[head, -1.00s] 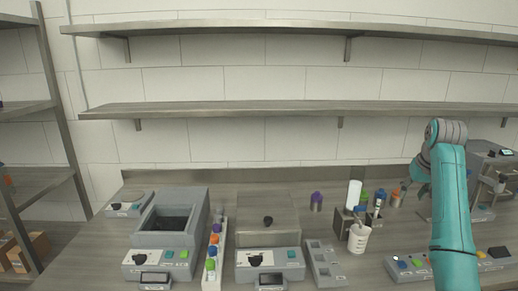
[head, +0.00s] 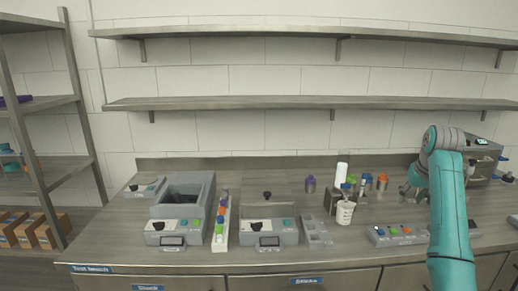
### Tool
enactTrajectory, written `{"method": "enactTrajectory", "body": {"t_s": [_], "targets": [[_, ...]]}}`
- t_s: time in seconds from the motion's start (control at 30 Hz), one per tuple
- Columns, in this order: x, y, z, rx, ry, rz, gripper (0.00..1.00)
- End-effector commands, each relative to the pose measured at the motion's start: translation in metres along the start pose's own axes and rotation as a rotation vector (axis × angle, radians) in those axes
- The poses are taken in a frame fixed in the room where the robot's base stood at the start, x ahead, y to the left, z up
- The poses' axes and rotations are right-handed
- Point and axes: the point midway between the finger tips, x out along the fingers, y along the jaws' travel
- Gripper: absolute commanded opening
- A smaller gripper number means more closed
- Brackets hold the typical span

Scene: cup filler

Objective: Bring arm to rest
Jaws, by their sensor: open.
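My gripper (head: 408,190) is at the right of the head view, at the end of my teal arm. It is small in the picture and partly hidden by the arm. It is open, and I see nothing held in it. It hangs over the right part of the bench, just right of an orange-capped container (head: 382,182). The arm rises from the lower right and bends down at the elbow.
The bench (head: 330,258) holds two grey devices with lids or basins, a rack of coloured-cap vials (head: 220,222), a white cup (head: 345,212) and a button panel (head: 395,235). Wall shelves (head: 300,103) are empty. A side rack (head: 75,110) stands left.

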Motion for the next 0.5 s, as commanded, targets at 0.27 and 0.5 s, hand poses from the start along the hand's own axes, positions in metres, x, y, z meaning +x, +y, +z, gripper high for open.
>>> {"method": "enactTrajectory", "body": {"t_s": [0.27, 0.5], "targets": [[0.037, -0.008, 0.015, -0.004, 0.023, -0.001, 0.48], [0.086, -0.021, 0.040, -0.010, 0.060, -0.002, 0.48]]}}
